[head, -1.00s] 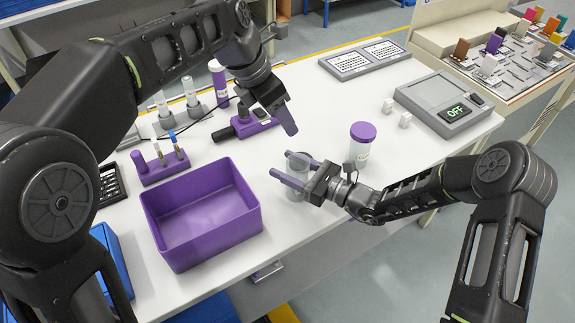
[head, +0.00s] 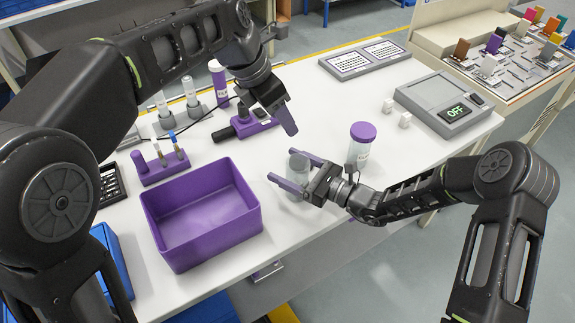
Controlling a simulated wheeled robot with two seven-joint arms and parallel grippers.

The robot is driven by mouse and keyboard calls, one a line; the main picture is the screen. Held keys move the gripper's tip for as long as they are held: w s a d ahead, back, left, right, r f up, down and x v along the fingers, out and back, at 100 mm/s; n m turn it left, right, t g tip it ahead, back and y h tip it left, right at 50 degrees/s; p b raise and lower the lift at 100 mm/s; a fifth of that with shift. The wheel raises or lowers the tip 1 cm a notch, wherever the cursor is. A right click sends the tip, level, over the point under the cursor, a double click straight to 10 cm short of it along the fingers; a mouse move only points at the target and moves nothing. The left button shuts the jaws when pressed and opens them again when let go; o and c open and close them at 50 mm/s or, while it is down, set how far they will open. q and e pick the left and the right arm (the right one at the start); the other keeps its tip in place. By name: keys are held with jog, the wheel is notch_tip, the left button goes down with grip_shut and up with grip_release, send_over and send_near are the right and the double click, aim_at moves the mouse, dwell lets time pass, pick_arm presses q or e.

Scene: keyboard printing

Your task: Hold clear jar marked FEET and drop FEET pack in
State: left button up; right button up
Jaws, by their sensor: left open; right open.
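A clear jar (head: 299,166) stands on the white table, with its top showing between the purple fingers of my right gripper (head: 290,171). That gripper is open around the jar, and its fingers hide part of the jar. I cannot read a FEET mark on it. A second clear jar (head: 360,153) with a purple lid and a label stands to its right; its label is too small to read. My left gripper (head: 281,116) is open and empty above the table, up and left of the clear jar. I cannot make out a FEET pack.
A purple bin (head: 160,236) stands at the front left.

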jog(key=v, duration=1.1)
jog(key=shift+s+d, duration=0.2)
jog(key=shift+d, duration=0.05)
jog(key=shift+d, duration=0.1)
